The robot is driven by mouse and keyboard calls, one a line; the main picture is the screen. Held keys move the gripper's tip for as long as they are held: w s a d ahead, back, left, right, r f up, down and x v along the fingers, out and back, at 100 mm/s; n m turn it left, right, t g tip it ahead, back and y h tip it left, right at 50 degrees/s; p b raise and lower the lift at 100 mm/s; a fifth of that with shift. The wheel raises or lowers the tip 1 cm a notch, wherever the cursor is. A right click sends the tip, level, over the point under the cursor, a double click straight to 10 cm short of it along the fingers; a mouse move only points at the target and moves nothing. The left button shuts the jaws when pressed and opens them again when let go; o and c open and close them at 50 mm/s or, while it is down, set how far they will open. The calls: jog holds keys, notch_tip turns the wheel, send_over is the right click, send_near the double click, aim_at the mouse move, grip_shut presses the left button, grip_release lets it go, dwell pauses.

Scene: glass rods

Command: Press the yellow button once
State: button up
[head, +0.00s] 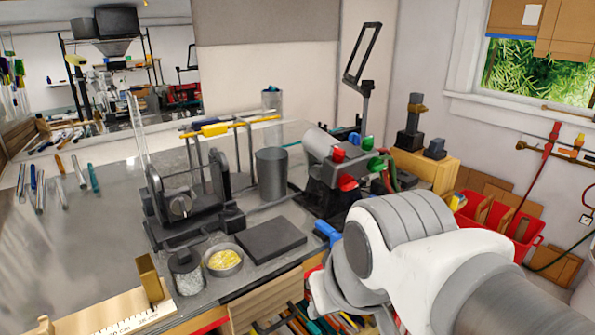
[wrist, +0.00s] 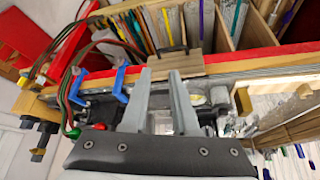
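I cannot make out a yellow button for certain in either view. A yellow block (head: 214,129) sits on a horizontal rod above the bench in the head view, and I cannot tell whether it is a button. My gripper (wrist: 160,73) shows in the wrist view with its two grey fingers apart and nothing between them. It points toward the bench edge and a wooden drawer front (wrist: 178,65). In the head view my white arm fills the lower right, and the gripper is hidden behind it.
A burner with red and green knobs (head: 340,155) stands on the grey bench (head: 115,215). Near it are a metal cup (head: 272,173), a dark pad (head: 270,240) and a bowl of yellow material (head: 223,261). Red crates (head: 500,225) stand at right. The bench's left side has free room.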

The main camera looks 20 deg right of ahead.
grip_shut()
dwell(1.4)
